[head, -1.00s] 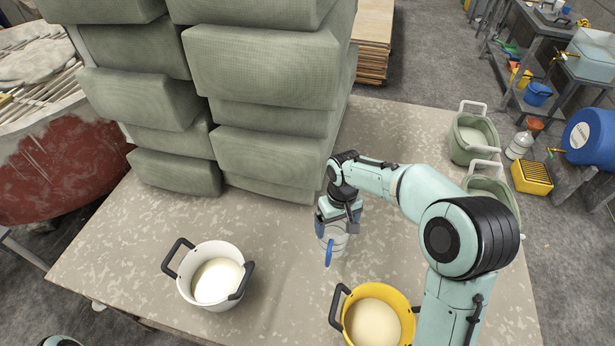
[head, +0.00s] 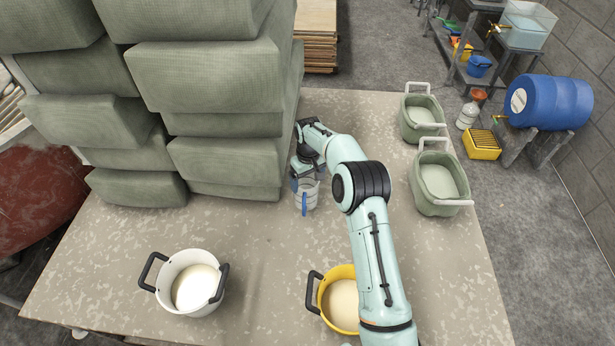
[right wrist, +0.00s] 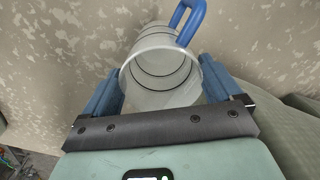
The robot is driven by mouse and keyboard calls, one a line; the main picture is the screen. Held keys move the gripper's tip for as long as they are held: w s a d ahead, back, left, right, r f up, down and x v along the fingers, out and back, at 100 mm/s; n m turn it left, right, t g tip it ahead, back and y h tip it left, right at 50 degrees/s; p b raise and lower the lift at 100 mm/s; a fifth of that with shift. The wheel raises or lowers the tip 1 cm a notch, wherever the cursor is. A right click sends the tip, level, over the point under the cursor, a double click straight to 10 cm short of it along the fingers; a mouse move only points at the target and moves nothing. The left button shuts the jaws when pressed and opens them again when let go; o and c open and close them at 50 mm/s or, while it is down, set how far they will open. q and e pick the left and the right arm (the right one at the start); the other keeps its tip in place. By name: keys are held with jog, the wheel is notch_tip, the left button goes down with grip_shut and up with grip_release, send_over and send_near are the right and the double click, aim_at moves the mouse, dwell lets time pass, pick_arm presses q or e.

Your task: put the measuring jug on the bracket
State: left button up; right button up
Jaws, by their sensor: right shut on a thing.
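The measuring jug (head: 310,197) is clear with a blue handle, above the work table close to the right side of the grey-green stack. My right gripper (head: 306,182) is shut on it. In the right wrist view the jug (right wrist: 160,62) sits between the two blue fingers of my right gripper (right wrist: 160,88), its round rim and dark ring lines showing and its handle at the top. I cannot make out whether its base touches the table. I cannot make out a bracket in either view. My left gripper is not in view.
The tall grey-green stack (head: 220,60) stands left of my right arm. A white pot (head: 208,306) and a yellow pot (head: 327,312) stand at the table's front. Two green tubs (head: 432,195) stand at the right. The table (head: 260,245) is bare between the stack and pots.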

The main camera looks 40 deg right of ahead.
aim_at(308, 183)
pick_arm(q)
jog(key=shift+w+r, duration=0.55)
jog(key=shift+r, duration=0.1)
pick_arm(e)
jog(key=shift+w+d+f, duration=0.15)
jog(key=shift+f, duration=0.45)
jog(key=shift+w+d+f, duration=0.2)
jog(key=shift+f, duration=0.35)
jog(key=shift+w+d+f, duration=0.15)
jog(key=shift+f, duration=0.45)
jog(key=shift+f+p, duration=0.15)
jog(key=shift+p, duration=0.15)
jog(key=o, duration=1.1)
jog(key=shift+c, duration=0.2)
